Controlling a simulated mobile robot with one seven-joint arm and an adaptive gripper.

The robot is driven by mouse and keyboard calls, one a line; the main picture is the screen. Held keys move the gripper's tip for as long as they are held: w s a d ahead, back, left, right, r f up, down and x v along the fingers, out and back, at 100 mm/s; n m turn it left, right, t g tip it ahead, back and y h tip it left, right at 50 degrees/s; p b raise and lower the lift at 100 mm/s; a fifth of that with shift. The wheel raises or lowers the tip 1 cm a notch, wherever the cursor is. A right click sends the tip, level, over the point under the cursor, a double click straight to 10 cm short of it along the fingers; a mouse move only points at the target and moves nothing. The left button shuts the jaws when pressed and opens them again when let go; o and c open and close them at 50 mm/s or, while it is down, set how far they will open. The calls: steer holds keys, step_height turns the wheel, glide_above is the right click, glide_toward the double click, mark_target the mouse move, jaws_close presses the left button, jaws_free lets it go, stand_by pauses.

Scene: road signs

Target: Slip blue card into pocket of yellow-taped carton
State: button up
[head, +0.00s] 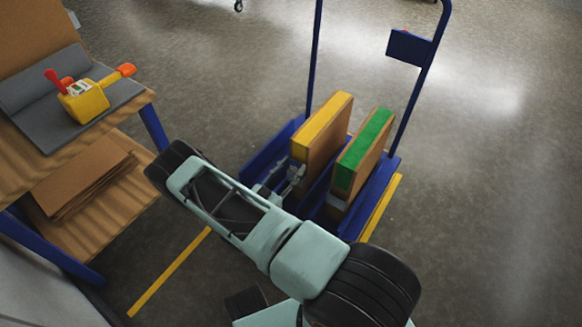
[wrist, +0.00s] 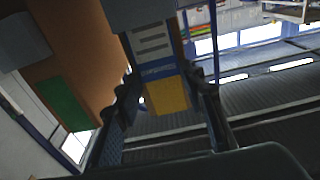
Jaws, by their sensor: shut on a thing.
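The yellow-taped carton (head: 318,130) stands upright on the blue trolley. In the wrist view its yellow tape (wrist: 168,97) shows between the fingers, with a grey pocket (wrist: 140,13) at the top. My gripper (head: 292,180) is at the carton's near end. In the wrist view my gripper (wrist: 160,80) is shut on the blue card (wrist: 156,70), a pale card with dark lines and a blue band. The card's far edge meets the pocket's edge; I cannot tell how deep it sits inside. The head view does not show the card clearly.
A green-taped carton (head: 363,150) stands close on the right, on the same blue trolley (head: 379,203) with tall handle posts. At left, a wooden bench (head: 85,125) holds a yellow tape dispenser (head: 85,98) and, below, flat cardboard (head: 82,180).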

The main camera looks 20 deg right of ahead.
steer(key=shift+f, duration=0.55)
steer(key=o, duration=0.8)
steer(key=shift+o, duration=0.2)
steer(key=shift+a, duration=0.1)
steer(key=r+v, duration=0.1)
steer(key=v, duration=1)
steer(key=shift+s+a+f, duration=0.25)
steer(key=shift+a+f, duration=0.1)
steer(key=shift+f, duration=0.15)
steer(key=shift+w, duration=0.1)
